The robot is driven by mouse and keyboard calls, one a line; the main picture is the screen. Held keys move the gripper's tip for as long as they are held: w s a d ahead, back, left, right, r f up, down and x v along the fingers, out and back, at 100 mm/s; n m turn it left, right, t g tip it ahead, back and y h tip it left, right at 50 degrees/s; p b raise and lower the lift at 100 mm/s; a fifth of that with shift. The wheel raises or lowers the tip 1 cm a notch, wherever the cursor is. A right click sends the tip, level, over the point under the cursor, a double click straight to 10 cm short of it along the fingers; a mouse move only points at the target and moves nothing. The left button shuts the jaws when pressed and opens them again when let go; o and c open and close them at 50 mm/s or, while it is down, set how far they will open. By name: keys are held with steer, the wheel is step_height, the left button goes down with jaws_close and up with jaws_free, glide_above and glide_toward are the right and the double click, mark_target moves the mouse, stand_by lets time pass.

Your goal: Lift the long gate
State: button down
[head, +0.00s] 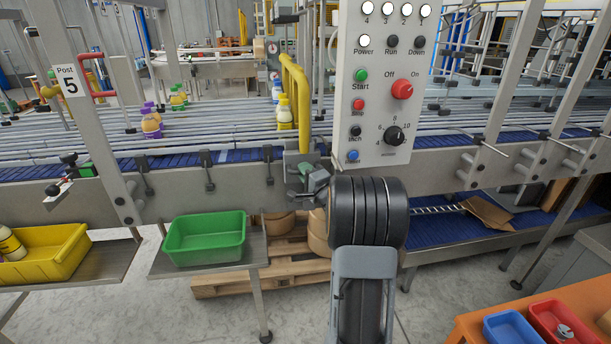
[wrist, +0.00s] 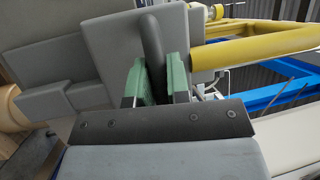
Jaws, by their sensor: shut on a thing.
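The long gate (head: 302,105) is a yellow tubular frame beside the control panel in the head view, standing over the conveyor. Its yellow tube also shows at the right of the wrist view (wrist: 255,48), running out from a grey block (wrist: 205,28). My gripper (head: 306,172) is at the base of the yellow frame, partly hidden by my own arm. In the wrist view its green finger pads (wrist: 165,80) are shut on a dark rounded handle (wrist: 153,45) beside the grey block. The handle's lower end is hidden between the pads.
The control panel (head: 376,80) stands just right of my gripper. Purple-capped and yellow bottles (head: 150,122) stand on the conveyor to the left. A green bin (head: 205,238) and a yellow bin (head: 45,255) sit on shelves below. An orange table (head: 475,327) is at the lower right.

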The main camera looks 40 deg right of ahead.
steer(key=c, duration=1.1)
jaws_free()
steer(key=s+f+b, duration=0.2)
steer(key=s+b, duration=0.1)
steer(key=s, duration=1)
steer(key=shift+s+a+f, duration=0.3)
steer(key=shift+a, duration=0.05)
